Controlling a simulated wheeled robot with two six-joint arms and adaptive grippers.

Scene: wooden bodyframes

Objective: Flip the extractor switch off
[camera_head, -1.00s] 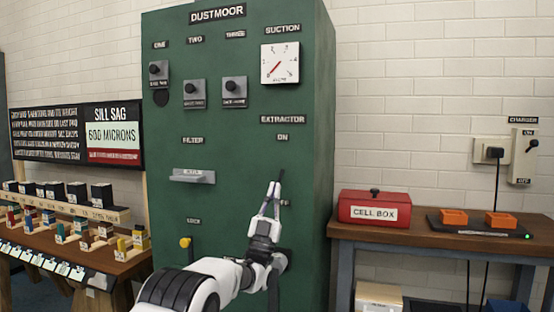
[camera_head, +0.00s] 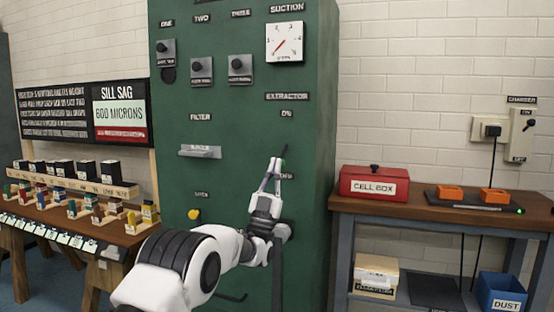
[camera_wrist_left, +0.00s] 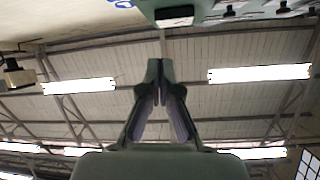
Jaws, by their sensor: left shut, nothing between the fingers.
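The green Dustmoor cabinet (camera_head: 235,135) fills the middle of the head view. Its EXTRACTOR label (camera_head: 287,97) has an ON label (camera_head: 286,113) below it. A lower label (camera_head: 287,176) is partly covered by my left gripper (camera_head: 275,163). That gripper is shut and empty, pointing up in front of the panel below ON. A thin dark piece shows at its tips; I cannot tell whether it is the switch lever or a fingertip. The switch is otherwise hidden, and contact is unclear. The left wrist view shows the closed fingers (camera_wrist_left: 160,80) against the ceiling. My right gripper is out of view.
The cabinet also carries several knobs, a suction gauge (camera_head: 284,42), a filter handle (camera_head: 200,151) and a yellow knob (camera_head: 194,215). A bench (camera_head: 400,206) with a red cell box (camera_head: 374,183) stands right. A block display table (camera_head: 118,232) stands left.

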